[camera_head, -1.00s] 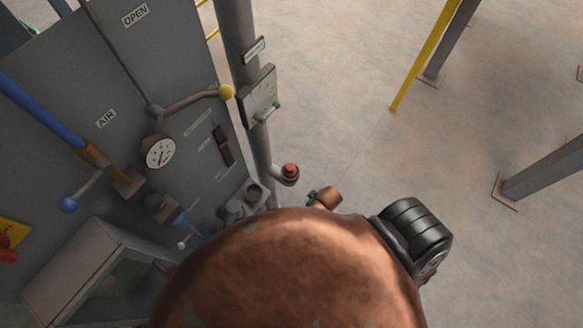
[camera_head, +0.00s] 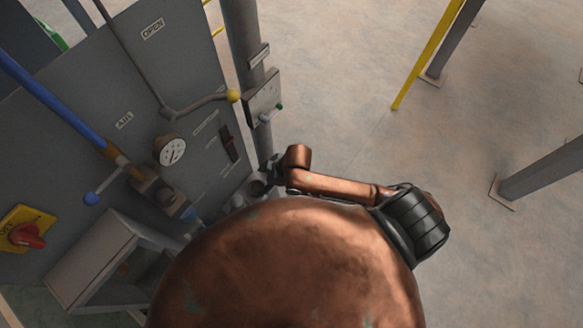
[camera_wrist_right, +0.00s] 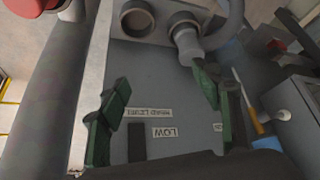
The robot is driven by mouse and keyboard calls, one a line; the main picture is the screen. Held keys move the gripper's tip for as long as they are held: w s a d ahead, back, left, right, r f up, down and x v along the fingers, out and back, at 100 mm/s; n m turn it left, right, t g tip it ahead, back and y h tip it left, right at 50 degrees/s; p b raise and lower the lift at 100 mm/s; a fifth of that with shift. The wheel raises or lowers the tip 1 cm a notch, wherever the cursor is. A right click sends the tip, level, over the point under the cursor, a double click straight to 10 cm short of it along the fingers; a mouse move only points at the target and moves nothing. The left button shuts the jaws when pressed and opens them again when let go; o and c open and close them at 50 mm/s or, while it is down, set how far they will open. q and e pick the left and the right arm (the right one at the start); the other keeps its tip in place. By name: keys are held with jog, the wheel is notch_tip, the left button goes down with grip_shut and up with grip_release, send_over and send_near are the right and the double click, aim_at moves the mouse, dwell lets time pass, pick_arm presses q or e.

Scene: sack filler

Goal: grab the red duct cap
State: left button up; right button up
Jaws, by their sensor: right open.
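The red duct cap (camera_wrist_right: 22,6) shows at the top left corner of the right wrist view, partly cut off by the frame edge. In the head view it is hidden behind my copper right arm. My right gripper (camera_wrist_right: 160,105) is open and empty, with its green-padded fingers spread over the grey panel. The cap lies outside the fingers, up and to the left in the wrist view. In the head view the dark right gripper (camera_head: 268,172) is small and partly hidden beside the pipe. My left gripper is not in view.
The grey panel (camera_head: 75,140) carries a gauge (camera_head: 171,150), a yellow-knobbed lever (camera_head: 232,96) and a red switch (camera_head: 28,236) on a yellow plate. A grey post (camera_head: 243,45) stands beside it. Open floor (camera_head: 370,60) lies to the right.

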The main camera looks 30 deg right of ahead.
jog(key=d+n+g+h, duration=0.1)
jog(key=d, duration=0.4)
jog(key=w+d+n+g+h, duration=0.1)
jog(key=d, duration=0.4)
jog(key=w+d+n+g+h, duration=0.1)
jog(key=d, duration=0.5)
jog(key=shift+w+p, duration=0.15)
jog(key=shift+p, duration=0.25)
jog(key=shift+d+f, duration=0.2)
jog(key=shift+f, duration=0.1)
jog(key=f, duration=0.2)
jog(key=a+f, duration=0.1)
jog(key=f, duration=0.4)
jog(key=shift+w+a, duration=0.2)
jog(key=shift+a, duration=0.2)
jog(key=shift+r, duration=0.1)
jog(key=shift+c, duration=0.5)
jog(key=c, duration=1.2)
